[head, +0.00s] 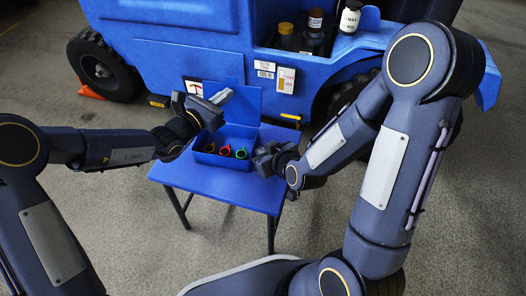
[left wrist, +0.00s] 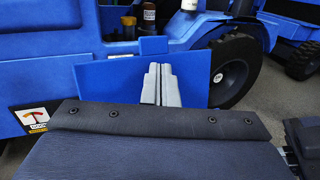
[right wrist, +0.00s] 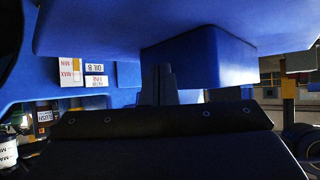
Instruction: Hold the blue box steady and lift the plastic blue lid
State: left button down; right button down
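The blue box (head: 225,165) stands on a small blue table (head: 250,194), with green, red and yellow ring-like items inside. Its blue lid (head: 241,104) stands raised upright at the box's back side. In the left wrist view the lid (left wrist: 105,85) is a flat panel with a tab on top. My left gripper (head: 221,96) is shut, its pale fingers together in front of the lid; contact is unclear. My right gripper (head: 262,160) is at the box's right side. The upside-down right wrist view shows its dark fingers (right wrist: 160,84) together by the box (right wrist: 205,62); contact is unclear.
A large blue vehicle (head: 190,50) stands close behind the table, with bottles (head: 314,35) in its open bay and labels on its side. An orange wedge (head: 90,90) lies by its left wheel (head: 100,68). Concrete floor surrounds the table.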

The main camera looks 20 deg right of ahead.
pick_arm(q)
jog(key=s+a+r, duration=0.2)
jog(key=s+a, duration=0.3)
jog(key=s, duration=0.3)
jog(key=shift+s+a, duration=0.15)
jog(key=shift+s, duration=0.15)
dwell(0.3)
